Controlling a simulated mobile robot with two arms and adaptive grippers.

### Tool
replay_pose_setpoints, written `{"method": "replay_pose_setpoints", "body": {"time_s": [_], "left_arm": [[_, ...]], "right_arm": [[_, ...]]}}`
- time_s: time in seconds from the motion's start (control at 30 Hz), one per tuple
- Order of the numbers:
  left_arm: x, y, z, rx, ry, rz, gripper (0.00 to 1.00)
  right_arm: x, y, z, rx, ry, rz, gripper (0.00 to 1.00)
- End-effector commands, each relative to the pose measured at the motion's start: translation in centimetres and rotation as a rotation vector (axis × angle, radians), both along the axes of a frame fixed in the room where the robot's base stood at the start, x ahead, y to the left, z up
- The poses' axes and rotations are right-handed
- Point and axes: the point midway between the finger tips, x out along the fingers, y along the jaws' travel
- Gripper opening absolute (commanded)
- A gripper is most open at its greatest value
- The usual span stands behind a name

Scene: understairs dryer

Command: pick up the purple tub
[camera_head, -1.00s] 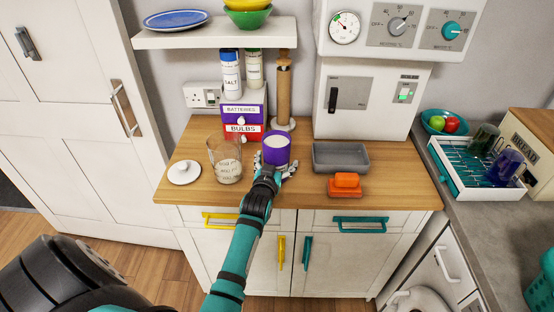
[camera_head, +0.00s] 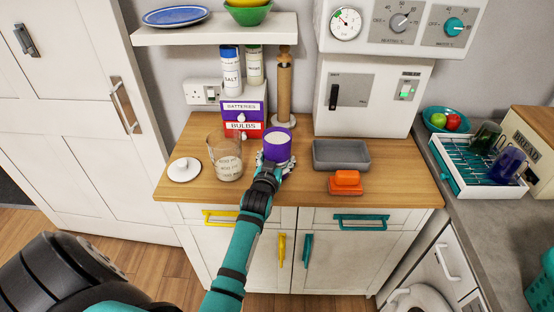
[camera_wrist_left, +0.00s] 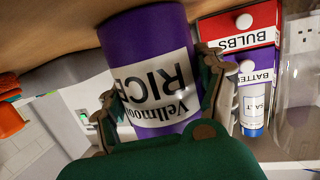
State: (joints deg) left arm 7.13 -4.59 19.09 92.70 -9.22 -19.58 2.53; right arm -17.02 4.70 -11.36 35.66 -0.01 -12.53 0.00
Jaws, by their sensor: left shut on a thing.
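The purple tub (camera_head: 277,148) stands upright near the middle of the wooden counter. Its white label, reading RICE, shows upside down in the left wrist view (camera_wrist_left: 152,85). My left gripper (camera_head: 275,166) reaches it from the front and is shut on it low down. In the left wrist view, the fingers (camera_wrist_left: 160,95) press against both sides of the tub. My right gripper is not in view.
A glass jar (camera_head: 226,160) stands close left of the tub, with a white lid (camera_head: 184,170) beside it. The BULBS drawer box (camera_head: 243,129) is behind. A shelf (camera_head: 215,32) overhangs the back.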

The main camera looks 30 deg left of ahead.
Motion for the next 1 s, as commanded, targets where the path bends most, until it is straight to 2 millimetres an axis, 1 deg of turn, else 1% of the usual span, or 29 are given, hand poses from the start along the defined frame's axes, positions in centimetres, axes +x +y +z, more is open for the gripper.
{"method": "replay_pose_setpoints", "body": {"time_s": [0.03, 0.27, 0.8, 1.0], "left_arm": [[0.1, 0.0, 0.6, 0.003, -0.008, 0.000, 0.15], [0.1, 0.0, 1.9, 0.004, -0.011, 0.000, 0.15], [0.1, 0.0, 6.6, 0.005, -0.012, 0.000, 0.15], [0.1, 0.0, 8.0, 0.004, -0.011, -0.001, 0.15]], "right_arm": [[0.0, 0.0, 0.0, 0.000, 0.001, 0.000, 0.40], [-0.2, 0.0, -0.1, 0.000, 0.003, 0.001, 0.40], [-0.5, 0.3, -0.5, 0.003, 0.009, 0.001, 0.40], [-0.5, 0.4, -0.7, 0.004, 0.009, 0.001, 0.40]]}}
